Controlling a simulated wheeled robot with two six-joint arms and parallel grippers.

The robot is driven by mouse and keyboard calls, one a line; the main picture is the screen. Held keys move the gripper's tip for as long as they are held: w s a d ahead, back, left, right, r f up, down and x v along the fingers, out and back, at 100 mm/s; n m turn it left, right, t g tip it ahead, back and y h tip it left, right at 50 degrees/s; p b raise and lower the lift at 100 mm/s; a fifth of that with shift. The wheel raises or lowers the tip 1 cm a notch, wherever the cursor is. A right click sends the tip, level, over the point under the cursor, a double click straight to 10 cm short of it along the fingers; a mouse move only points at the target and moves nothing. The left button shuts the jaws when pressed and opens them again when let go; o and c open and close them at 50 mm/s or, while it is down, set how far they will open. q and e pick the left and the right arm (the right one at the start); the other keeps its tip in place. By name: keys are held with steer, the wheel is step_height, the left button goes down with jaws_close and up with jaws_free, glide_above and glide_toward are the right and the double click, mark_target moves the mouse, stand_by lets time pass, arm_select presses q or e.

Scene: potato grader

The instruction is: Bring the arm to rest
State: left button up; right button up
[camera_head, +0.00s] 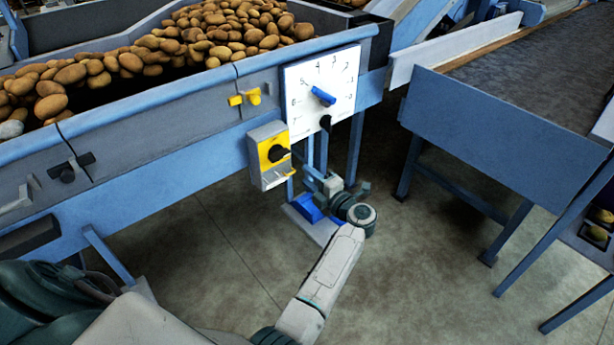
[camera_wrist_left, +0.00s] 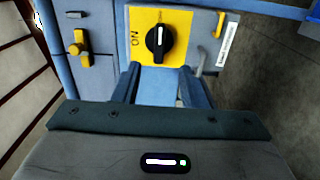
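My left arm reaches in from the bottom of the head view, and its gripper (camera_head: 322,183) is in front of the blue frame, just below and right of the yellow switch box (camera_head: 272,153). In the left wrist view the two fingers (camera_wrist_left: 160,88) are apart with nothing between them. They point toward the yellow switch panel (camera_wrist_left: 142,22), which bears the word ON and a black rotary knob (camera_wrist_left: 160,42) with a white mark pointing upward in that view. The fingers look clear of the knob. My right gripper is in neither view.
A white dial plate (camera_head: 335,75) with a blue pointer is mounted above the switch box. A yellow clamp (camera_head: 245,98) sits left of it. Potatoes (camera_head: 215,35) fill the blue-sided hopper (camera_head: 150,100). A blue conveyor (camera_head: 490,130) stands at right, with open floor (camera_head: 420,270) before it.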

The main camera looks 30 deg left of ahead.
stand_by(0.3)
